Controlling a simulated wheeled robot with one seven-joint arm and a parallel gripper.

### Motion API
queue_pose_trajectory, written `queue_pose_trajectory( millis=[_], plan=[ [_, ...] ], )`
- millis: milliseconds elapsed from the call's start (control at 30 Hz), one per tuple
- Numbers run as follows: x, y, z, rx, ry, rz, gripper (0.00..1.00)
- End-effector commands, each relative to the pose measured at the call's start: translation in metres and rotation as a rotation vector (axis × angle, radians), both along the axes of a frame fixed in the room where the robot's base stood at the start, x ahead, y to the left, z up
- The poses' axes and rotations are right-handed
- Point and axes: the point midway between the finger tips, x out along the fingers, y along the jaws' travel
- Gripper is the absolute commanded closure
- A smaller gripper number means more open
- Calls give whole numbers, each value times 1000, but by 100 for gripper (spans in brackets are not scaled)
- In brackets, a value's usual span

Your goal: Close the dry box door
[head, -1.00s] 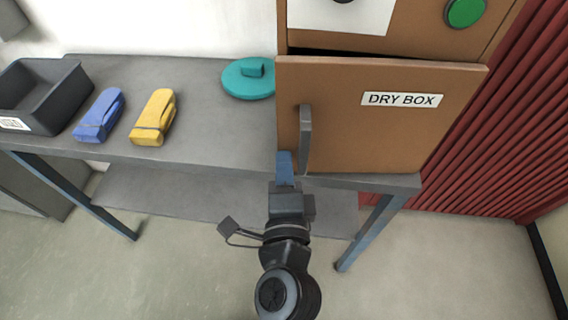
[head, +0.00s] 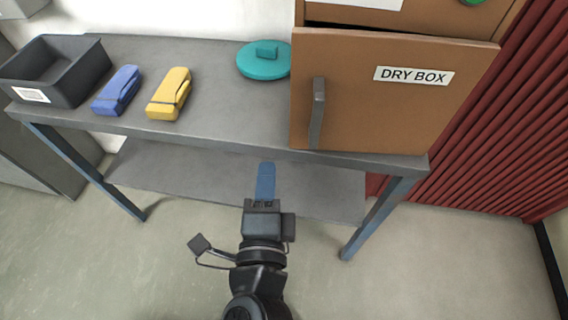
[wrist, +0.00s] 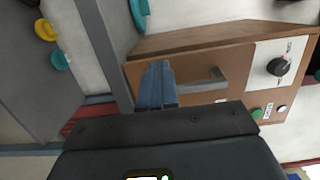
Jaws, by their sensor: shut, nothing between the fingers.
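The dry box door (head: 395,112) is a brown panel with a "DRY BOX" label and a grey vertical handle (head: 317,112) on its left side. The door stands slightly ajar, with a dark gap along its top edge. In the wrist view the door (wrist: 196,65) and its handle (wrist: 205,84) lie beyond the fingertips. My gripper (head: 265,168) has its blue fingers together, empty, in front of the table edge, below and left of the handle and apart from it. The fingers also show in the wrist view (wrist: 157,85).
A red corrugated panel (head: 480,150) stands at right. The floor in front is clear.

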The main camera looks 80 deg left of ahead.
Motion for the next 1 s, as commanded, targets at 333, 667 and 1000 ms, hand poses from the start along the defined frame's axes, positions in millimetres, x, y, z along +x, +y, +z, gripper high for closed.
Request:
queue_pose_trajectory(
  millis=[333,667,1000],
  plan=[
    [-32,-19,0,0,-1,1,100],
    [8,-44,24,-1,-9,-22,100],
    [28,-37,39,0,-2,-46,100]
  ],
)
